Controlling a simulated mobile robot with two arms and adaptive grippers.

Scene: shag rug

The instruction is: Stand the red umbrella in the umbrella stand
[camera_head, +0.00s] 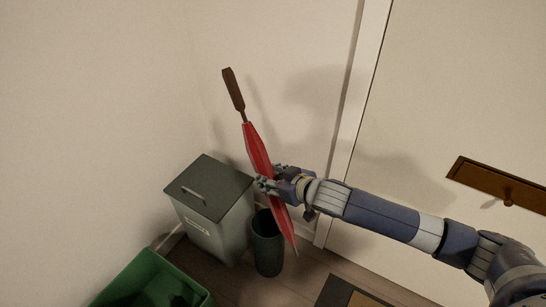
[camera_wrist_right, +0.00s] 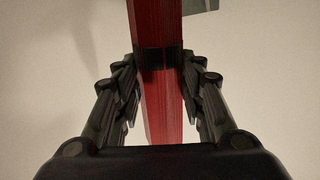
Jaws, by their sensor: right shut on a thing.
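The red umbrella (camera_head: 258,150) is folded, with a brown handle at its upper end and its pointed tip down. It tilts, its tip lower right in the head view. My right gripper (camera_head: 268,181) is shut on the umbrella around its middle. In the right wrist view the red umbrella (camera_wrist_right: 158,100) runs between both fingers of the right gripper (camera_wrist_right: 160,95), with a dark band across it. The dark round umbrella stand (camera_head: 267,247) is on the floor below. The umbrella's tip overlaps the stand's right side in the picture; whether it is in front or above I cannot tell. My left gripper is not in view.
A grey lidded bin (camera_head: 212,222) stands left of the stand, against the wall. A green crate (camera_head: 150,283) is at the lower left. A dark mat (camera_head: 345,292) lies at the bottom. A door with a brown wooden plate (camera_head: 500,187) is at right.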

